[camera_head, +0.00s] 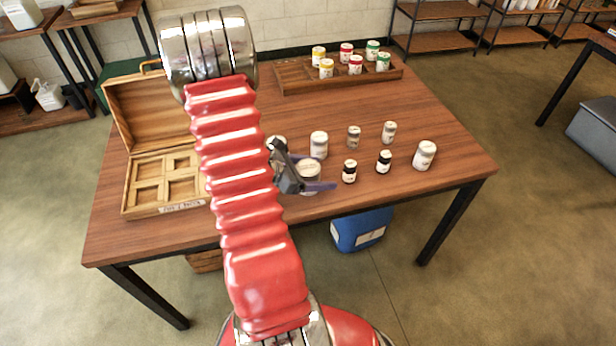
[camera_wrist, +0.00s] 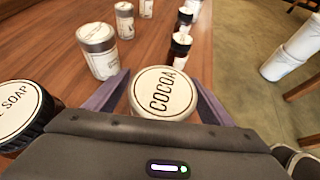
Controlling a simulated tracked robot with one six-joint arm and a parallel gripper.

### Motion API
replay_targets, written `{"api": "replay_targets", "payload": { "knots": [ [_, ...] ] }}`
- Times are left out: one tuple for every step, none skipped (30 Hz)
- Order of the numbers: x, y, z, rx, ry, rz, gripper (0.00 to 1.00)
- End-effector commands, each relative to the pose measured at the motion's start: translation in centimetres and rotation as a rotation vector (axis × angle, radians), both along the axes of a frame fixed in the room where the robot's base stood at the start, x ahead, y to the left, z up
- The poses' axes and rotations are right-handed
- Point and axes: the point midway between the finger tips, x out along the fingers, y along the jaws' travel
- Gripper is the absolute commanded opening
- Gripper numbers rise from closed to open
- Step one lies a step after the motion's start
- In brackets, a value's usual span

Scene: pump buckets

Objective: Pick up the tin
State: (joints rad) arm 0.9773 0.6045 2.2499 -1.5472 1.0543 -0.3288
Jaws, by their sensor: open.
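A round tin with a cream lid marked COCOA (camera_wrist: 163,92) stands upright between my gripper's purple fingers in the wrist view. My gripper (camera_wrist: 161,80) is open, with one finger on each side of the tin. I cannot tell whether either finger touches it. In the head view, the tin (camera_head: 309,175) stands near the table's front edge, partly hidden by my gripper (camera_head: 314,172).
A dark-lidded jar marked SOAP (camera_wrist: 25,112) is close left of my gripper. Pale jars (camera_head: 319,146) and dark-capped bottles (camera_head: 349,173) stand nearby. An open wooden box (camera_head: 160,208) is left; a rack of paint pots (camera_head: 340,84) is behind.

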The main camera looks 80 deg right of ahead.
Motion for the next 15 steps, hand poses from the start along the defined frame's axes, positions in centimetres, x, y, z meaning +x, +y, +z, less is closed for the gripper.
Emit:
{"api": "replay_targets", "payload": {
  "knots": [
    [0.01, 0.00, 0.00, 0.000, 0.000, 0.000, 0.76],
    [0.01, 0.00, 0.00, 0.000, 0.000, 0.000, 0.76],
    [0.01, 0.00, 0.01, 0.000, 0.000, 0.000, 0.76],
    [0.02, 0.00, 0.02, 0.000, 0.000, 0.000, 0.76],
    [0.02, 0.00, 0.02, 0.000, 0.000, 0.000, 0.76],
    [0.02, 0.00, 0.02, 0.000, 0.000, 0.000, 0.76],
    [0.01, 0.01, 0.02, 0.000, 0.000, 0.000, 0.76],
    [0.01, 0.01, 0.02, 0.000, 0.000, 0.000, 0.75],
    [0.01, 0.01, 0.02, 0.000, 0.000, 0.000, 0.72],
    [0.01, 0.01, 0.02, 0.000, 0.000, 0.000, 0.70],
    [0.01, 0.01, 0.02, 0.000, 0.000, 0.000, 0.68],
    [0.01, 0.01, 0.02, 0.000, 0.000, 0.000, 0.65],
    [0.01, 0.01, 0.02, 0.000, 0.000, 0.000, 0.63],
    [0.01, 0.01, 0.02, 0.000, 0.000, 0.000, 0.61],
    [0.00, 0.00, 0.01, 0.000, 0.000, 0.000, 0.58]
  ]
}}
